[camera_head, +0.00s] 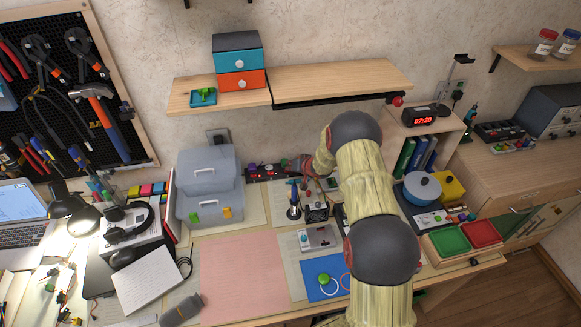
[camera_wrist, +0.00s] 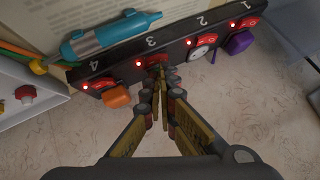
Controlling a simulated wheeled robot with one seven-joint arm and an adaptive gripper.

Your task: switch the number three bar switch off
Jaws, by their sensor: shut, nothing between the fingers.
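The black switch bar (camera_wrist: 175,40) runs diagonally across the top of the wrist view, numbered 4, 3, 2, 1 from left to right. Each number has a red switch and a lit red light. The number three switch (camera_wrist: 153,61) is partly hidden behind my fingertips. My gripper (camera_wrist: 163,80) is shut and empty, its tips at or just in front of that switch; I cannot tell whether they touch. In the head view the bar (camera_head: 262,172) lies by the wall, and my gripper (camera_head: 306,166) is at its right end, small and partly hidden by my arm.
In the wrist view an orange plug (camera_wrist: 116,97), a white round plug (camera_wrist: 201,52) and a purple plug (camera_wrist: 240,42) sit along the bar. A teal pen-like tool (camera_wrist: 110,36) lies behind it. A grey toolbox (camera_head: 210,190) stands left of the bar in the head view.

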